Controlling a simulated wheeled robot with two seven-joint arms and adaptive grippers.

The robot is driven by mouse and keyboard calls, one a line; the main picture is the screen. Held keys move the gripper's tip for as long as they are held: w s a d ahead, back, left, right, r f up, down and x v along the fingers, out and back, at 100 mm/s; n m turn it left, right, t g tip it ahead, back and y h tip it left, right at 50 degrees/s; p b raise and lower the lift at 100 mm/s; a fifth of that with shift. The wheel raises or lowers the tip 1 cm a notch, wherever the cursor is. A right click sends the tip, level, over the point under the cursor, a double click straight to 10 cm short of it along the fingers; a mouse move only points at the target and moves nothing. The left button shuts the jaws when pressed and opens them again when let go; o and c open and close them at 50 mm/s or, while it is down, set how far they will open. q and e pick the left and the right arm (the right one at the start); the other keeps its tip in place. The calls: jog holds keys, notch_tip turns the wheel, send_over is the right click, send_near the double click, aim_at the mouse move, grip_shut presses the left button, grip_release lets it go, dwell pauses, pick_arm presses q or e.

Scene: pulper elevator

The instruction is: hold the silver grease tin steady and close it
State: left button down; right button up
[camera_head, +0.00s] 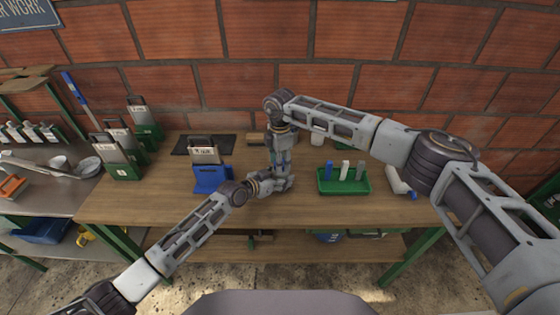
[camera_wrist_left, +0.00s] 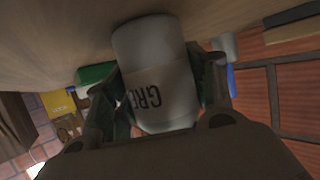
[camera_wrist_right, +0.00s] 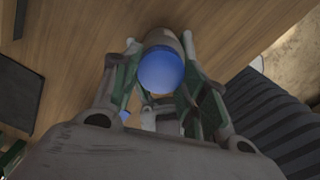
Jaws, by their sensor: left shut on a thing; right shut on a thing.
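The silver grease tin (camera_wrist_left: 155,75) has dark lettering that starts "GRE". My left gripper (camera_wrist_left: 165,100) is shut on its side, one finger on each side. In the head view my left gripper (camera_head: 279,185) is low over the middle of the table, and my right gripper (camera_head: 281,162) points down just above it. In the right wrist view a round blue top (camera_wrist_right: 161,70) sits between the fingers of my right gripper (camera_wrist_right: 160,75), which is shut on it. The tin's body partly shows behind the blue top. Whether the blue top is seated on the tin cannot be told.
A green tray (camera_head: 344,187) with blue, white and grey upright items stands right of the grippers. A blue holder (camera_head: 208,180) stands left, before a black mat (camera_head: 188,148). A white and blue bottle (camera_head: 399,183) lies right. The wooden table (camera_head: 130,205) is clear at front left.

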jog(key=m, duration=0.5)
jog(key=shift+w+m, duration=0.15)
jog(key=shift+m, duration=0.15)
jog(key=m, duration=0.4)
jog(key=shift+w+m, duration=0.1)
jog(key=shift+m, duration=0.3)
jog(key=o, duration=0.7)
jog(key=shift+c, duration=0.2)
jog(key=shift+r, duration=2.25)
jog(key=shift+c, duration=0.4)
